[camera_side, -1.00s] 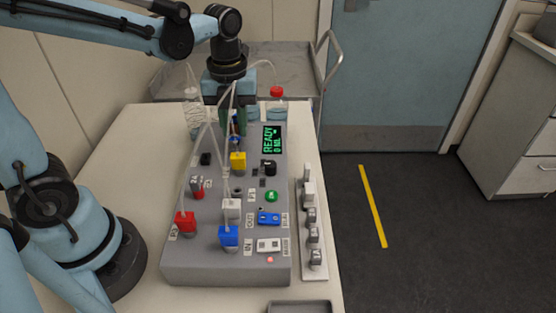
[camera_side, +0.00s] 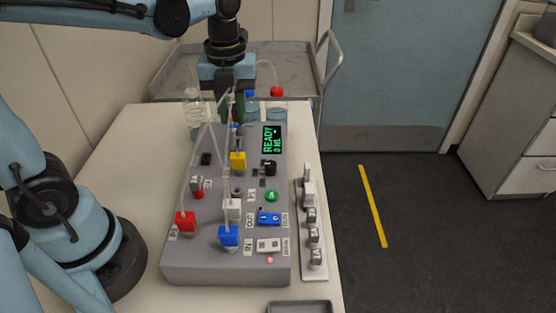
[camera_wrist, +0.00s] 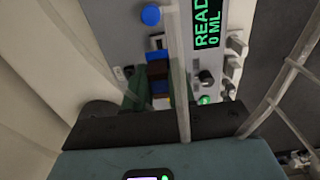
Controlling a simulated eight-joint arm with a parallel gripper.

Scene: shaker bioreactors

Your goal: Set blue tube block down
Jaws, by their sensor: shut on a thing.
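My gripper (camera_side: 237,118) is over the far end of the grey console, pointing down. Its green fingers are shut on a small blue block (camera_side: 237,126), mostly hidden between them in the side view. In the wrist view, blue and brown faces (camera_wrist: 158,70) show just beyond the fingers; I cannot tell exactly where the held block ends. I cannot tell whether it touches the console. Another blue block (camera_side: 228,236) with a tube sits at the console's near end, well away from my gripper.
The console (camera_side: 180,268) also carries yellow (camera_side: 238,161), white (camera_side: 232,209) and red (camera_side: 185,221) blocks with thin tubes rising. Its display (camera_side: 273,139) reads READY. Bottles with red (camera_side: 277,92) and blue caps stand behind. A rack (camera_side: 313,270) lies to the right.

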